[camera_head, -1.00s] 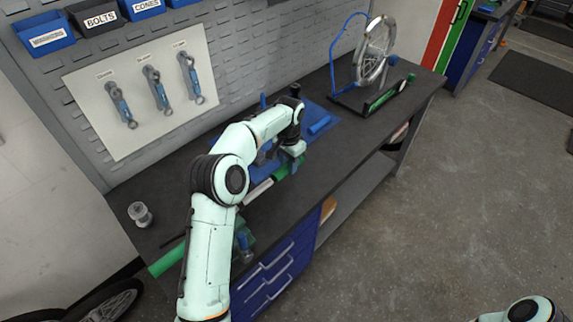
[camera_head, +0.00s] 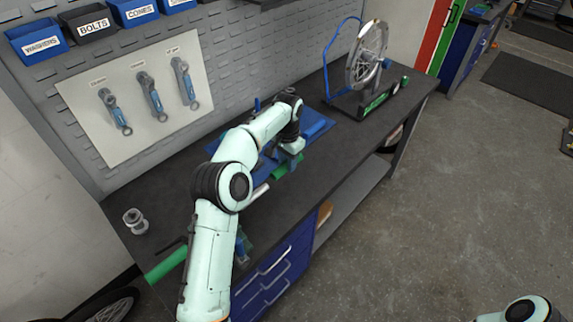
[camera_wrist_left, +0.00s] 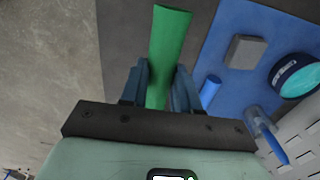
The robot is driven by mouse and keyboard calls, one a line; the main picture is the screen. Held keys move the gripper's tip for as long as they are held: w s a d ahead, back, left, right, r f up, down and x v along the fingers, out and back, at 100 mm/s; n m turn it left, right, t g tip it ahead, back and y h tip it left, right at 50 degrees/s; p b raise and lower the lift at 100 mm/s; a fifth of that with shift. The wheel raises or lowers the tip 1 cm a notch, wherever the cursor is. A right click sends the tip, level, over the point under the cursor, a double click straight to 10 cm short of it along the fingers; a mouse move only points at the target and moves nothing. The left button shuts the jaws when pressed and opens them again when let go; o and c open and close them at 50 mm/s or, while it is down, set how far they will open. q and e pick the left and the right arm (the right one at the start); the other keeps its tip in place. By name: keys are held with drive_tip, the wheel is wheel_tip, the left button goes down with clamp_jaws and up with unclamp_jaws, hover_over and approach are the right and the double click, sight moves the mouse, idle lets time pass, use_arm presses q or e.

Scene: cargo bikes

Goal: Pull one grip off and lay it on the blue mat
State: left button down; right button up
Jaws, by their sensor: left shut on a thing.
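A green grip (camera_wrist_left: 169,50) is held between the two fingers of my left gripper (camera_wrist_left: 160,88) in the left wrist view, one end sticking out past the fingertips. In the head view my left gripper (camera_head: 288,160) is over the bench with the green grip (camera_head: 278,173) below it. A short silver bar (camera_head: 260,190) shows just left of this grip; whether they touch is unclear. Another green grip (camera_head: 166,264) is at the bar's left side, partly behind my arm. The blue mat (camera_wrist_left: 268,20) lies beside the held grip, partly hidden by my arm in the head view.
On the mat are a grey block (camera_wrist_left: 245,52), a blue cylinder (camera_wrist_left: 210,90) and a round teal-topped item (camera_wrist_left: 297,75). A wheel on a stand (camera_head: 368,55) is at the bench's far end. A small metal jar (camera_head: 135,221) stands at the left. Bare bench lies right of the mat.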

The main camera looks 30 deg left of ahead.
use_arm(q)
drive_tip(key=shift+w+d+r, duration=0.1)
drive_tip(key=shift+w+r, duration=0.15)
drive_tip(key=shift+r, duration=0.55)
drive_tip(key=shift+w+d+r, duration=0.1)
drive_tip(key=shift+w+r, duration=0.1)
drive_tip(key=shift+r, duration=0.6)
drive_tip(key=s+d+f+n, duration=0.3)
drive_tip(key=s+d+f, duration=0.9)
drive_tip(key=s+f, duration=0.1)
drive_tip(key=shift+s+f, duration=0.15)
drive_tip(key=shift+s, duration=0.65)
